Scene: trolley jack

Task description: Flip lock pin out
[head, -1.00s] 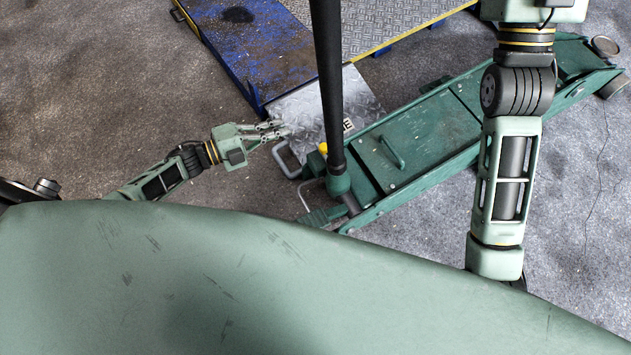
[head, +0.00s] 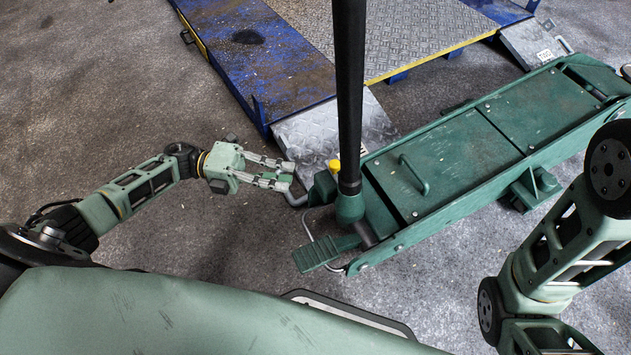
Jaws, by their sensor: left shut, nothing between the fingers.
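The green trolley jack (head: 455,170) lies diagonally on the floor, its black handle (head: 349,80) rising from a green socket at the near end. A yellow knob (head: 335,165) shows just left of the handle. A bent grey metal bar (head: 295,199) and a thin wire loop (head: 309,228) sit at the jack's near left end. I cannot tell which part is the lock pin. My left gripper (head: 288,174) is shut and empty, its fingertips just above the grey bar in the picture; contact is unclear. My right arm shows at the right, its gripper out of view.
A blue platform (head: 275,65) with a tread-plate deck (head: 375,35) stands behind the jack. Its metal ramp (head: 310,135) lies close behind my left fingertips. A green pedal (head: 325,253) sticks out at the jack's near end. Floor at the left is clear.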

